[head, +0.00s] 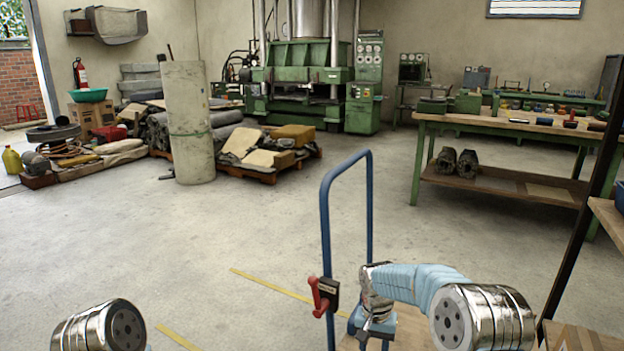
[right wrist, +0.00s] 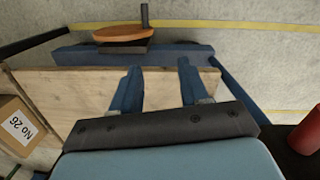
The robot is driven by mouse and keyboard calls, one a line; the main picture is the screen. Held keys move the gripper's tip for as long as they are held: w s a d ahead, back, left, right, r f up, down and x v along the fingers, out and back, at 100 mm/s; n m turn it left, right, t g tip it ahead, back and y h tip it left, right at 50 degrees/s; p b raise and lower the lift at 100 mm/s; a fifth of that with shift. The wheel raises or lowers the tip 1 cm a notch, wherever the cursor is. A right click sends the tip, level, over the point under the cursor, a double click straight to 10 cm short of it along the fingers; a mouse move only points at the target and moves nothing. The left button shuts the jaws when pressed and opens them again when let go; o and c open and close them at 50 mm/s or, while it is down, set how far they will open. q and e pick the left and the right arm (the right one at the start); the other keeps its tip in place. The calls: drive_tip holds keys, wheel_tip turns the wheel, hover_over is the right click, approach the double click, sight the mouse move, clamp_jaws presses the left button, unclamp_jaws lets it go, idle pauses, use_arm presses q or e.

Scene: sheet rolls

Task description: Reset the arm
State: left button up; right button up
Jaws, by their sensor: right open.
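My right arm (head: 415,280), chrome and light blue, reaches in at the bottom right of the head view, bent beside a blue tubular handle. In the right wrist view my right gripper (right wrist: 158,68) is open and empty, its two blue fingers apart above a wooden deck (right wrist: 75,88) with a blue frame. Whether the fingers touch the deck I cannot tell. Only a chrome joint of my left arm (head: 105,328) shows at the bottom left of the head view; its gripper is out of view.
The blue handle (head: 326,220) stands close to my right arm, with a red clamp-like part (head: 323,295) on it. A workbench (head: 500,125) stands at right. The middle floor is clear.

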drive_tip(key=s+a+f+n+y, duration=0.2)
drive_tip(key=s+a+f+y, duration=0.1)
drive_tip(key=s+f, duration=1.3)
drive_tip(key=s, duration=0.5)
drive_tip(key=s+a+f+t+y, duration=0.1)
drive_tip(key=s+f, duration=0.1)
drive_tip(key=s, duration=0.5)
drive_tip(key=shift+s+a+f+t+y, duration=0.3)
drive_tip(key=shift+s+f, duration=0.05)
